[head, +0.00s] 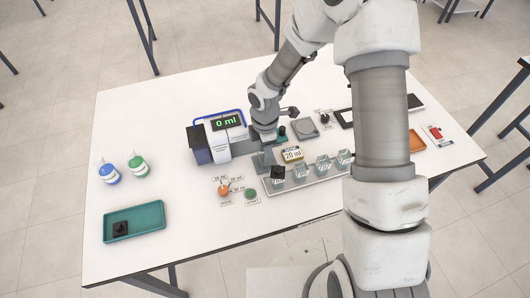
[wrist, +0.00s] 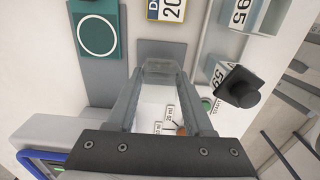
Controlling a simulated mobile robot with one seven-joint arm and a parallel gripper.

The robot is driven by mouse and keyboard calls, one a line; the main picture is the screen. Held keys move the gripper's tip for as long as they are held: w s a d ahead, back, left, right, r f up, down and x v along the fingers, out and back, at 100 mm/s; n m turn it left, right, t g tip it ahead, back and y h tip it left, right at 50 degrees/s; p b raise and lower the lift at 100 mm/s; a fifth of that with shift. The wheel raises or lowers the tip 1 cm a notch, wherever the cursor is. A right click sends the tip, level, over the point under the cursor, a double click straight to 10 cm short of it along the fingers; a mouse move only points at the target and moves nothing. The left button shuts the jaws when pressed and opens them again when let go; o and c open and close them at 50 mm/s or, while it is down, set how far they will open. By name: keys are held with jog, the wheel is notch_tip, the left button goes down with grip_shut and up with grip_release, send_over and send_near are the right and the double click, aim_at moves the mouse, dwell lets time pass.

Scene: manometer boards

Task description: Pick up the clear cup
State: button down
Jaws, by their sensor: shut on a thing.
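My gripper (wrist: 163,75) shows in the wrist view with its two grey fingers closed on the sides of a clear cup (wrist: 162,66). The cup is see-through and sits between the fingertips. The held cup is hard to make out there. Several other clear cups (head: 322,164) stand in a row on the tray (head: 318,180). I cannot tell whether the held cup touches a surface.
A device with a green "0 ml" display (head: 226,122) stands left of my gripper. A "20 ml" sign (head: 292,154) is close on the right. A black block (head: 278,172) is at the row's left end. A teal tray (head: 150,214) and bottles (head: 138,166) are at left.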

jog(key=r, duration=0.2)
jog(key=d+r, duration=0.1)
jog(key=r, duration=0.1)
jog(key=shift+d+r, duration=0.1)
jog(key=shift+r, duration=0.15)
jog(key=s+d+r+p, duration=0.2)
jog(key=d+r+p, duration=0.2)
jog(key=d+r, duration=0.5)
jog(key=shift+s+d, duration=0.4)
jog(key=shift+d, duration=0.2)
jog(key=shift+r, duration=0.1)
